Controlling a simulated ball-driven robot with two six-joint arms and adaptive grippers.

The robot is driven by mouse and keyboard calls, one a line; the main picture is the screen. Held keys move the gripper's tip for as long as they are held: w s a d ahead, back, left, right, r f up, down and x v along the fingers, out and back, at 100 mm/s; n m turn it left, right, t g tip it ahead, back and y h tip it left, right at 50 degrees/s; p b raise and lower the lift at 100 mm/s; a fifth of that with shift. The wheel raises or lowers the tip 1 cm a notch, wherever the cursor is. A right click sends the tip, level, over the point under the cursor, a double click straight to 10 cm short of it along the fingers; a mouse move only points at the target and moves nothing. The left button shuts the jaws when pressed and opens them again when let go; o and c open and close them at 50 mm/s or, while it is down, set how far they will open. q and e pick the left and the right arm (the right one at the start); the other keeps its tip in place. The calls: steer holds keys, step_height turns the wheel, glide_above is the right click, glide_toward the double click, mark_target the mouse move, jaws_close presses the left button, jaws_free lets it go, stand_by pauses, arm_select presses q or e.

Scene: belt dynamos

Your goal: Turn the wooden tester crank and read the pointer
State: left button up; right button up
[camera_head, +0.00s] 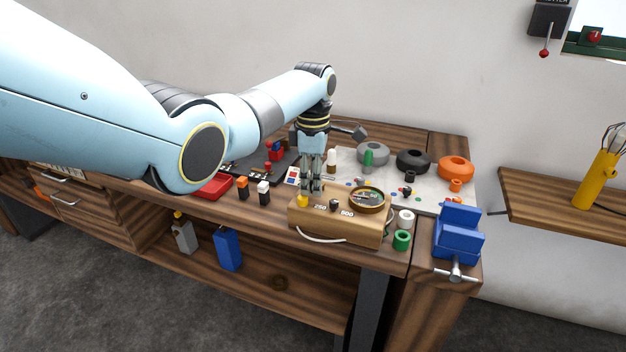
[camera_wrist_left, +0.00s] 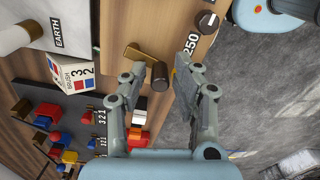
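The wooden tester (camera_head: 335,228) is a box near the bench's front edge, marked 250 and 500. Its round dial (camera_head: 367,199) faces up; the pointer is too small to read. My left gripper (camera_head: 312,187) points down at the tester's left end. In the left wrist view, the crank (camera_wrist_left: 133,54) has a brass-coloured arm and a dark round knob (camera_wrist_left: 159,77). The knob lies between the two spread fingers of my left gripper (camera_wrist_left: 160,60), with visible gaps, so the gripper appears open. In the head view the gripper hides the crank. My right gripper is out of view.
A blue vise (camera_head: 458,235) stands right of the tester. White (camera_head: 406,219) and green (camera_head: 402,240) spools sit between them. Grey, black and orange rings (camera_head: 456,168) lie behind on a pale mat. A red tray (camera_head: 213,187) and small blocks are to the left.

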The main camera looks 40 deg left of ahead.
arm_select(q)
jaws_close()
steer(key=shift+a+m, duration=0.1)
steer(key=shift+m, duration=0.2)
stand_by(0.5)
